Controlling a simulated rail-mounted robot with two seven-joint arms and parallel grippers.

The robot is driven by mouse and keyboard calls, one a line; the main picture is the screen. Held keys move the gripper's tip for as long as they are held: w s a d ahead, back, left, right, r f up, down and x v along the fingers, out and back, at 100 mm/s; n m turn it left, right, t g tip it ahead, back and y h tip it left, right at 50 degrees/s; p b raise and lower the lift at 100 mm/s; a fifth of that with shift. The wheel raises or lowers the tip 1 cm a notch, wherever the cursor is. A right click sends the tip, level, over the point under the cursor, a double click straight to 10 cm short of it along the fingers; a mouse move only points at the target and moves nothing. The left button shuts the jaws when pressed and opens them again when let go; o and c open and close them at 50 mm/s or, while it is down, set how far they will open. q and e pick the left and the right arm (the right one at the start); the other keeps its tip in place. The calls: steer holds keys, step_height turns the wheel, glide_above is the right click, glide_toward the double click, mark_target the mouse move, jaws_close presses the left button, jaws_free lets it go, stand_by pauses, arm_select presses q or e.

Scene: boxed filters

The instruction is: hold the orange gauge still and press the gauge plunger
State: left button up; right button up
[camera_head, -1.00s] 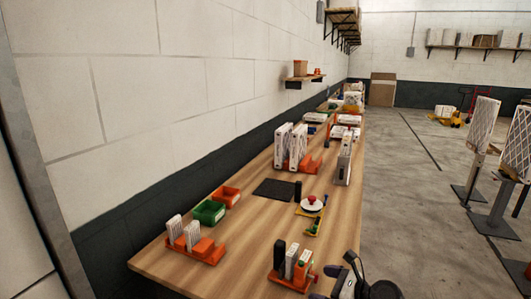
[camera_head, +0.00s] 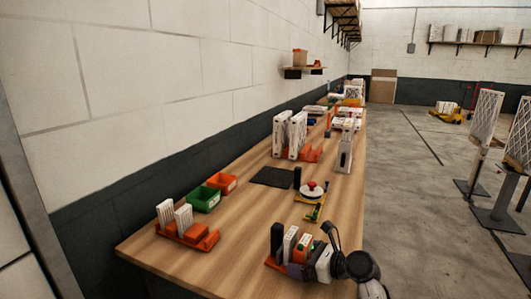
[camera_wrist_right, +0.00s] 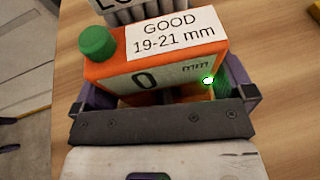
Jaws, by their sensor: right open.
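The orange gauge (camera_head: 303,243) stands at the near right of the bench, beside white and dark boxes. In the right wrist view the gauge (camera_wrist_right: 120,76) has a "GOOD 19-21 mm" label and a display reading 0 mm. A green round knob (camera_wrist_right: 97,41), which looks like the plunger, sticks up at its upper left. A smaller green part with a bright spot shows at its right side. My right gripper (camera_wrist_right: 168,90) is open, its purple fingers on either side of the gauge's body; contact is unclear. My right gripper also shows in the head view (camera_head: 304,262). My left gripper is out of view.
An orange rack with white filters (camera_head: 186,234) and green (camera_head: 203,198) and orange (camera_head: 222,182) bins stand at left. A dark mat (camera_head: 272,177) and a yellow stand with a red button (camera_head: 311,187) lie behind. Bare wood shows between them.

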steer(key=shift+w+a+r, duration=0.1)
steer(key=shift+w+a, duration=0.15)
steer(key=shift+a, duration=0.2)
steer(key=shift+w+a+f, duration=0.25)
steer(key=shift+w+a, duration=0.1)
steer(key=shift+a, duration=0.15)
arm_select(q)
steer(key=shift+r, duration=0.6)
arm_select(e)
steer(key=shift+w+a+f, duration=0.15)
steer(key=shift+w+a, duration=0.05)
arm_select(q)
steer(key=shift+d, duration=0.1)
arm_select(e)
steer(key=shift+c, duration=1.6)
